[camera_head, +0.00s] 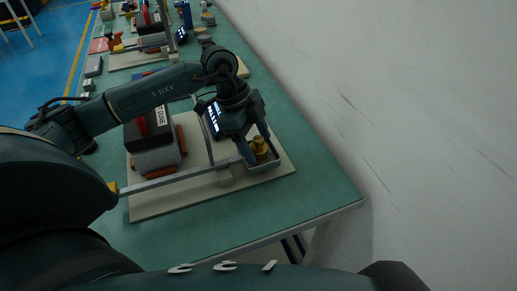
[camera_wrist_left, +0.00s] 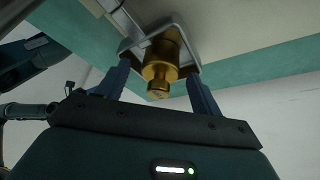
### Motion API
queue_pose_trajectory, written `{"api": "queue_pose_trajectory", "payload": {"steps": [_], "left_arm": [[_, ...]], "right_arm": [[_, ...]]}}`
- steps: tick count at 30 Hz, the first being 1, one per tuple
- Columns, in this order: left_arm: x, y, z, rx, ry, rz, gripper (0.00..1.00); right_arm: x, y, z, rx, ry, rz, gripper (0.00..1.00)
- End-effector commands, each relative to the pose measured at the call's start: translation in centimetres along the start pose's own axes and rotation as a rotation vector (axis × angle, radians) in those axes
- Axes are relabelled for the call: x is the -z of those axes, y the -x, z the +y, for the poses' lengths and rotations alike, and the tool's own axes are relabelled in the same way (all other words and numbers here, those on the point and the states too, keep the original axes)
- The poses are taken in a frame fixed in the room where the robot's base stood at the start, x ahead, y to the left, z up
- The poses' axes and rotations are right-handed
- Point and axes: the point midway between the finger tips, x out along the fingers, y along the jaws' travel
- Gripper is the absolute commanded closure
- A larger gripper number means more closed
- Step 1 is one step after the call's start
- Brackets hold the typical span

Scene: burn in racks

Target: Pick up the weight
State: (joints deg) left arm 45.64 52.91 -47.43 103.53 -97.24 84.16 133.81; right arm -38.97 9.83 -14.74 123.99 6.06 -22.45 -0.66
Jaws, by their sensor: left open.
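The weight (camera_head: 260,147) is a small brass-gold cylinder with a narrower knob. It sits in a shallow grey tray (camera_head: 277,167) at the right end of a beam on a beige board. My left gripper (camera_head: 256,144) is over the tray, pointing down, with its fingers close to the weight. In the left wrist view the weight (camera_wrist_left: 161,65) lies between the two open fingers (camera_wrist_left: 160,84), with a gap visible on either side. The tray (camera_wrist_left: 185,70) shows behind it. My right gripper is not in view.
A grey beam (camera_head: 175,181) runs left from the tray across the beige board (camera_head: 205,201). A grey block with a red part (camera_head: 152,150) stands left of the gripper. Other boards and objects line the green table further back. A white wall (camera_head: 400,90) borders the right side.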

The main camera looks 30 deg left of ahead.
Motion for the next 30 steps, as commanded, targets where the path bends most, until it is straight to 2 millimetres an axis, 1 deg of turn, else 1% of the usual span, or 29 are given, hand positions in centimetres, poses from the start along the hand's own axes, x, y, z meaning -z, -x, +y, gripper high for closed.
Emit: {"api": "queue_pose_trajectory", "payload": {"steps": [6, 7, 30], "left_arm": [[-0.02, -0.1, 0.0, 0.0, 0.0, 0.0, 0.34], [-0.01, -0.1, 0.0, 0.0, 0.0, 0.0, 0.36], [-0.01, -0.04, -0.01, 0.0, 0.0, 0.0, 0.99]], "right_arm": [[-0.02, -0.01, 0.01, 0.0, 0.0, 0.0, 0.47], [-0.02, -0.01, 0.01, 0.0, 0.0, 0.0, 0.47], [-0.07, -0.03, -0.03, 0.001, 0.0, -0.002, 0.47]]}}
